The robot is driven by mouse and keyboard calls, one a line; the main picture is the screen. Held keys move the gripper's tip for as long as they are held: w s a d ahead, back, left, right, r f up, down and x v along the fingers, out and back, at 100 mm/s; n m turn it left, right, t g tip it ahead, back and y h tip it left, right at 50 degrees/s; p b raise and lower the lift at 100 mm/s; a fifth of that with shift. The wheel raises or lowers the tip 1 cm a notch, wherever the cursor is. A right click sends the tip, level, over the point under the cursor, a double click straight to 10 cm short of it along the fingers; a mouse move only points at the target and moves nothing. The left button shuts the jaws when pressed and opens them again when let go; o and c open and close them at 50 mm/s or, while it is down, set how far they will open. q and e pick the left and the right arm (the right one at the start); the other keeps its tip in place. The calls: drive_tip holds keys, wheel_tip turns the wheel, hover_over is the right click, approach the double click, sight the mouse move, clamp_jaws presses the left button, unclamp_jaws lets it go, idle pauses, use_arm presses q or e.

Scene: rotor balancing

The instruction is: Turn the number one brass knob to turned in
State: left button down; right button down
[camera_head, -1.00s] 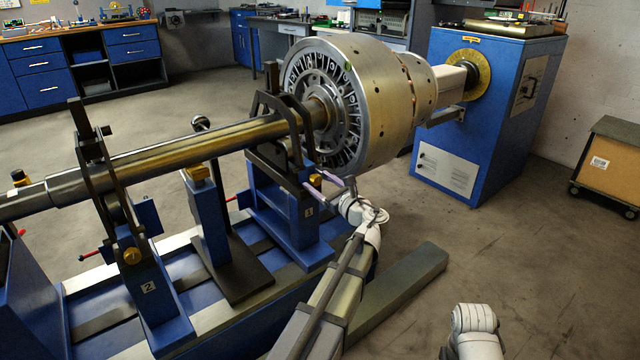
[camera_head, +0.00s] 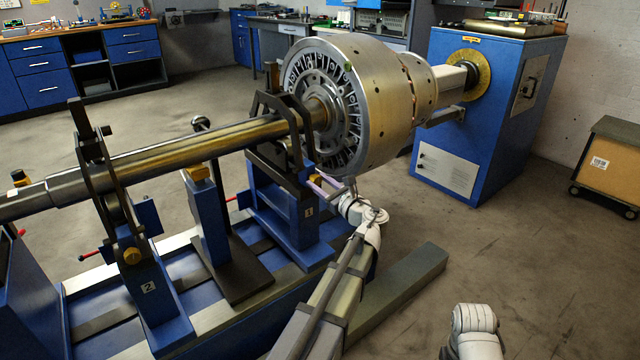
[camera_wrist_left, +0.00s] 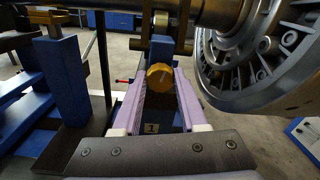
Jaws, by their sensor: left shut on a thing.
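The number one brass knob (camera_wrist_left: 159,76) sits on the blue support post marked 1 (camera_head: 308,211), under the near end of the shaft by the rotor. In the left wrist view, the knob is between the two pale purple fingers of my left gripper (camera_wrist_left: 160,88). The gripper is shut on it. In the head view, the gripper (camera_head: 328,186) is at the post's right side, just below the rotor, and its fingers partly hide the knob. My right gripper is not in view; only a white part of my right arm shows at the bottom.
The large metal rotor (camera_head: 370,105) hangs close above my left gripper. A second post marked 2 with its own brass knob (camera_head: 132,256) stands to the left. The long shaft (camera_head: 190,143) runs across above the posts. Open floor lies to the right.

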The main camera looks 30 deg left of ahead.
use_arm(q)
drive_tip(key=n, duration=1)
drive_tip(key=shift+f+b, duration=0.1)
drive_tip(key=shift+b, duration=0.25)
drive_tip(key=n, duration=0.6)
drive_tip(key=shift+y, duration=0.3)
drive_tip(key=n, duration=0.5)
drive_tip(key=shift+g, duration=0.3)
drive_tip(key=shift+n, duration=0.3)
drive_tip(key=shift+c, duration=2.2)
unclamp_jaws()
